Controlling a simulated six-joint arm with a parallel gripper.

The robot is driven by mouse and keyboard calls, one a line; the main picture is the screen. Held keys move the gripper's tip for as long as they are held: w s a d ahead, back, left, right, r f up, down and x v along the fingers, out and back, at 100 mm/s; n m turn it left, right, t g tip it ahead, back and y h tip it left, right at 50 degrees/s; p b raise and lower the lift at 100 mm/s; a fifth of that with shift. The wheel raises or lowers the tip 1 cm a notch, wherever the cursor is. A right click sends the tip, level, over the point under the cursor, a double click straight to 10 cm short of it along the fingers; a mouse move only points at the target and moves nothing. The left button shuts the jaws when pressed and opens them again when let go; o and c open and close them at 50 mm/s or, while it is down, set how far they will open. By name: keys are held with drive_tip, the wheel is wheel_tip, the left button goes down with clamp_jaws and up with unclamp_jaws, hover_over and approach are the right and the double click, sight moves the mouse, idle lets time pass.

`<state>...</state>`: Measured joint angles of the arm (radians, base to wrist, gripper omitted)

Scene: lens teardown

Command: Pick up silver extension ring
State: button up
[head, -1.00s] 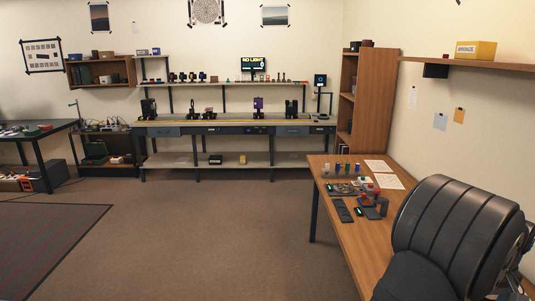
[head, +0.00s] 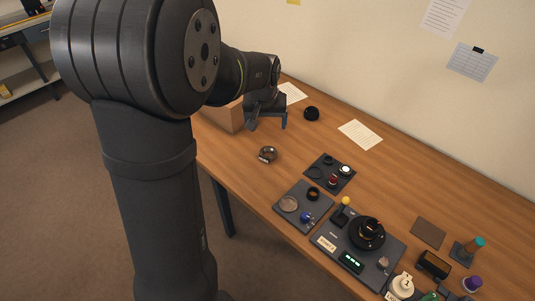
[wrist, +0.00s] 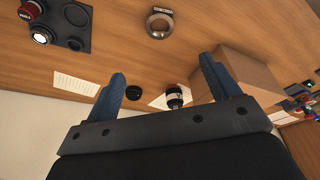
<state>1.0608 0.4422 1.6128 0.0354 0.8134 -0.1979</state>
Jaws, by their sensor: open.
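The silver extension ring (head: 267,159) lies on the wooden table near its left edge in the head view, apart from other parts. In the wrist view the silver ring (wrist: 160,35) is near the top centre, beyond the fingertips. My gripper (head: 268,123) is open and empty, above the table and farther back than the ring in the head view. Its two blue fingers (wrist: 161,70) are spread wide in the wrist view. Nothing is between them that they touch.
A cardboard box (head: 222,116) stands close beside my gripper. A black ring-shaped part (head: 311,114) lies to the right. Dark trays with small parts (head: 318,180) and a dark station (head: 385,255) are nearer. The table around the silver ring is clear.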

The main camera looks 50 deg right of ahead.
drive_tip(key=m, duration=0.1)
hover_over(268, 152)
drive_tip(key=s+a, duration=0.1)
wheel_tip(268, 152, down, 12)
drive_tip(key=shift+s+a+r, duration=0.1)
drive_tip(key=shift+a+r, duration=0.05)
drive_tip(key=shift+r, duration=0.05)
drive_tip(key=shift+x, duration=2.7)
drive_tip(key=shift+a, duration=0.1)
drive_tip(key=c, duration=1.1)
drive_tip(key=shift+r, duration=0.1)
